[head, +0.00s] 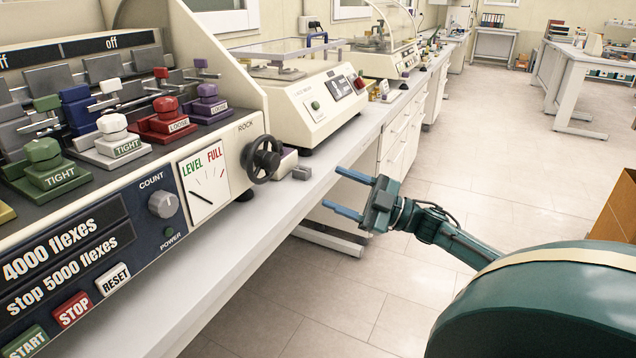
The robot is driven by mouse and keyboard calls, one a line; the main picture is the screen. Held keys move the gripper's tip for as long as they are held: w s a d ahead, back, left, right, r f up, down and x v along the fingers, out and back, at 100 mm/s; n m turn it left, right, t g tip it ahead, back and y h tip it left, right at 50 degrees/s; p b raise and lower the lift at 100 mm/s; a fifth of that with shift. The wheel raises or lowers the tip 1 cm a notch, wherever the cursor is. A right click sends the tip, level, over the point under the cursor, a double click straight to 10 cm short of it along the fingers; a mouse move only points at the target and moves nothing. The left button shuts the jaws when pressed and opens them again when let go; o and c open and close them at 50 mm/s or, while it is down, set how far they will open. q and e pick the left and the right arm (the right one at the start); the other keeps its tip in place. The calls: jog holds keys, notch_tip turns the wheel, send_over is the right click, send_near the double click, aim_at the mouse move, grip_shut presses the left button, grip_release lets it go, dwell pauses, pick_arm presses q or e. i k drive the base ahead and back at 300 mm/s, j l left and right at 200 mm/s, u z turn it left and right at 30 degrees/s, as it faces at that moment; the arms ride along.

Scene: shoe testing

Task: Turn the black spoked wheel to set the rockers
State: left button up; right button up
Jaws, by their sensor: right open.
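The black spoked wheel (262,159) is on the right end of the flexing machine, beside a dial marked LEVEL and FULL (204,184). The rockers are likely the grey blocks behind the coloured knobs (46,168), but I cannot tell for certain. My left gripper is not in view.
The white bench (228,240) runs away to the upper right. A small grey block (301,173) lies on it just right of the wheel. A cream machine with a digital display (318,108) stands beyond. A cardboard box (619,205) is at the right edge. Floor between is clear.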

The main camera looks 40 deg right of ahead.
aim_at(265, 160)
jog(key=k+l, duration=0.8)
jog(key=l, duration=0.1)
